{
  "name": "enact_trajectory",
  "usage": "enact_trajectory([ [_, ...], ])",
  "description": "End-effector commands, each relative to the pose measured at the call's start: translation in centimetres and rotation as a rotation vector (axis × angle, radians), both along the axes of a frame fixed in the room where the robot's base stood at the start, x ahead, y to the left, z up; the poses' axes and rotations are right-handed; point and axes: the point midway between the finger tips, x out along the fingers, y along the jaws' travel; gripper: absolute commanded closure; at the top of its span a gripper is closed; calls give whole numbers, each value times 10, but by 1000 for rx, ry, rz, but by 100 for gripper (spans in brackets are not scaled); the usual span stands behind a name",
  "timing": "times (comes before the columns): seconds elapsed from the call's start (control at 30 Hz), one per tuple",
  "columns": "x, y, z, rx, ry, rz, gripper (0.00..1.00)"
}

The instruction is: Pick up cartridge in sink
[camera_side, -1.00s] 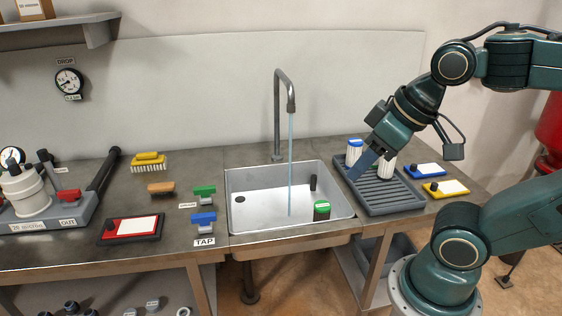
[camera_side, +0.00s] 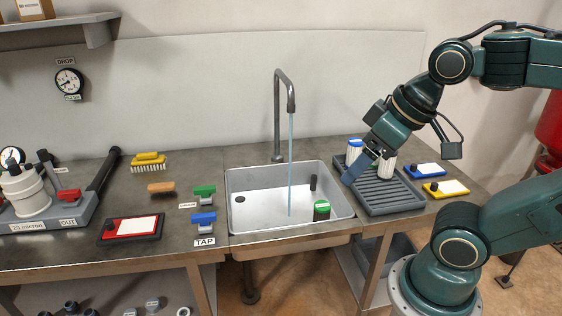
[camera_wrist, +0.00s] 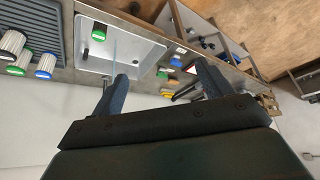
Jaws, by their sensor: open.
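My gripper (camera_side: 350,178) is above the grey ribbed drain tray, to the right of the sink and apart from the cartridge. In the wrist view my gripper (camera_wrist: 163,88) has its two blue fingers spread wide with nothing between them.
A tap (camera_side: 277,120) runs a thin water stream into the sink. The drain tray (camera_side: 385,198) holds white cartridges (camera_side: 387,168), partly hidden by my gripper. Blue (camera_side: 425,170) and yellow (camera_side: 446,188) trays lie right. A red tray (camera_side: 131,227), brushes and valve handles lie left.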

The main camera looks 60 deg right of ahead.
Motion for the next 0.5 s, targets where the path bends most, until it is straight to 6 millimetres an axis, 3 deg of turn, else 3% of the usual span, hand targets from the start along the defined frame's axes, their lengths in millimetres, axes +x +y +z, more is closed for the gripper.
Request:
enact_trajectory([
  [0.27,26,-11,-1,30,42,-110,22],
  [0.5,64,-33,-9,78,102,-285,22],
])
